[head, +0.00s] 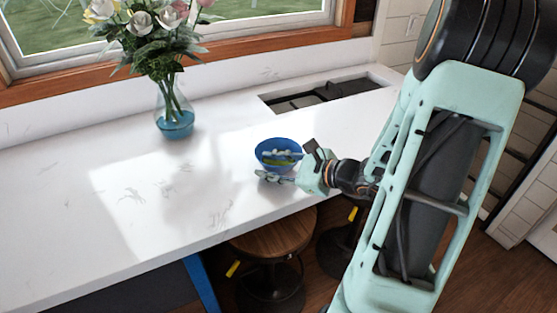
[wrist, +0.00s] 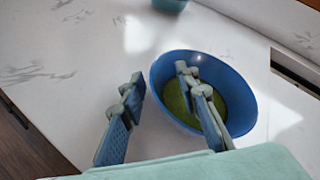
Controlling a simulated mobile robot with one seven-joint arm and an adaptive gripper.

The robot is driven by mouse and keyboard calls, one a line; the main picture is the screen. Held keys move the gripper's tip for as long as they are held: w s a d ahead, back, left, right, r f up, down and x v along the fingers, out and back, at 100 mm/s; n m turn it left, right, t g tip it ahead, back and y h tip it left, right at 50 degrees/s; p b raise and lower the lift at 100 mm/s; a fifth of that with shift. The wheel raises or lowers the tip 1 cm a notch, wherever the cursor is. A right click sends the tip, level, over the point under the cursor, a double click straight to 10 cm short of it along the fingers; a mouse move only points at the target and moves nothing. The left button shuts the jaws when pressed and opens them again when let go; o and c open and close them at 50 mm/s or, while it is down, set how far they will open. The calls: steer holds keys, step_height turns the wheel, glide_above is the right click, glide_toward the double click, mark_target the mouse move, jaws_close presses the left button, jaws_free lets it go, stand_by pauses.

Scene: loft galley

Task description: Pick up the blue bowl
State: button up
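The blue bowl (head: 283,145) stands upright on the white counter, with a green patch on its inside bottom; it also shows in the wrist view (wrist: 243,103). My gripper (head: 261,164) is at the bowl's near side with its fingers spread. In the wrist view my gripper (wrist: 160,79) has its right finger over the inside of the bowl and its left finger outside, with the bowl's left rim between them. I see a gap between the fingers and the rim. Whether either finger touches the bowl cannot be told.
A glass vase (head: 174,110) of flowers stands on the counter (head: 80,220), back left of the bowl. A dark recessed opening (head: 325,92) lies behind the bowl. Stools, one with a wooden seat (head: 275,238), stand below the front edge. The counter's left part is clear.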

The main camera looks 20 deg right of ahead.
steer(key=shift+c, duration=0.4)
jaws_close()
steer(key=shift+r, duration=0.7)
steer(key=s+d+r, duration=0.2)
steer(key=s+r, duration=0.4)
steer(key=s+d+r, duration=0.3)
steer(key=s+r, duration=0.2)
steer(key=s, duration=0.2)
steer(key=shift+d+r+b, duration=0.3)
steer(key=shift+r, duration=0.05)
